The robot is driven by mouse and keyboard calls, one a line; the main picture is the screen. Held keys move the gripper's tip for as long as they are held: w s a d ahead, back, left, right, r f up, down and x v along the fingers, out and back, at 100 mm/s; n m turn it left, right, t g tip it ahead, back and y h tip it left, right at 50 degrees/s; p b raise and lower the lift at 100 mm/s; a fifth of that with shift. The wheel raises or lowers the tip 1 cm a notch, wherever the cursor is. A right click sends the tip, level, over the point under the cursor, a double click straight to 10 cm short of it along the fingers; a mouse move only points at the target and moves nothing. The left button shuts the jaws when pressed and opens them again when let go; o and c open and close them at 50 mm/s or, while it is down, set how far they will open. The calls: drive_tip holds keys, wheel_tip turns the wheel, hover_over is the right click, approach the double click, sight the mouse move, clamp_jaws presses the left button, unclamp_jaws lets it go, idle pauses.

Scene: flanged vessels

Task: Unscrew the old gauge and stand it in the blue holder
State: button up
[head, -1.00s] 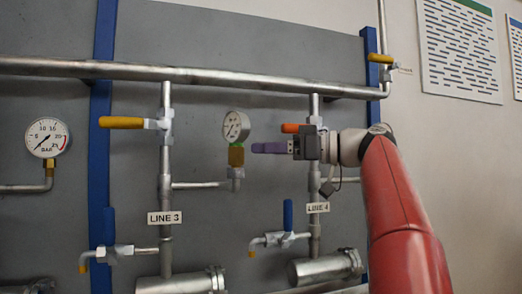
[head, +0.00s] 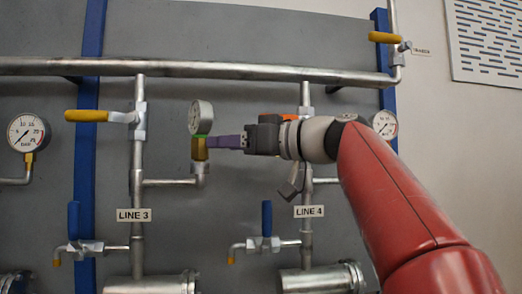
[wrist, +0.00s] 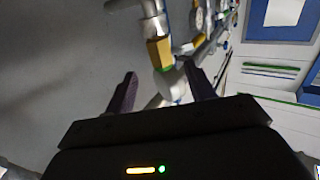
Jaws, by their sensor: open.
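A round pressure gauge (head: 201,117), seen nearly edge-on, stands upright on a brass fitting (head: 199,150) with a green band. The fitting sits on the elbow of the pipe branch beside LINE 3. My gripper (head: 211,142), with purple fingers, comes level from the right, its tips at the fitting. In the wrist view my gripper (wrist: 160,72) is open, with a finger on either side. The brass fitting (wrist: 158,52) and green band show between and just beyond the tips, and the grey gauge (wrist: 174,86) lies between the fingers. I cannot make out a blue holder.
Another gauge (head: 27,132) is at the far left, and one (head: 384,123) is right, behind my arm. A yellow-handled valve (head: 100,117) and the LINE 3 pipe (head: 137,185) stand left of the fitting. An orange-handled valve is partly hidden behind my gripper.

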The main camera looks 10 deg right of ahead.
sight(199, 145)
drive_tip(key=shift+p+x, duration=1)
drive_tip(key=shift+x, duration=3)
drive_tip(key=shift+s, duration=0.15)
drive_tip(key=shift+c, duration=0.4)
clamp_jaws()
drive_tip(key=shift+w+d+f+n+g+y, duration=0.1)
drive_tip(key=shift+w+n+g+y, duration=0.1)
drive_tip(key=shift+n+g+y, duration=0.6)
drive_tip(key=n+g, duration=0.1)
drive_tip(key=g, duration=0.1)
drive_tip(key=n+g+y, duration=0.1)
drive_tip(key=g, duration=0.1)
drive_tip(key=shift+s+a+n+g, duration=0.2)
drive_tip(key=shift+n+g, duration=0.1)
drive_tip(key=shift+n, duration=0.1)
drive_tip(key=shift+s+n+g+y, duration=0.1)
drive_tip(key=shift+n+g+y, duration=0.25)
drive_tip(key=shift+g, duration=0.25)
drive_tip(key=shift+o, duration=0.3)
unclamp_jaws()
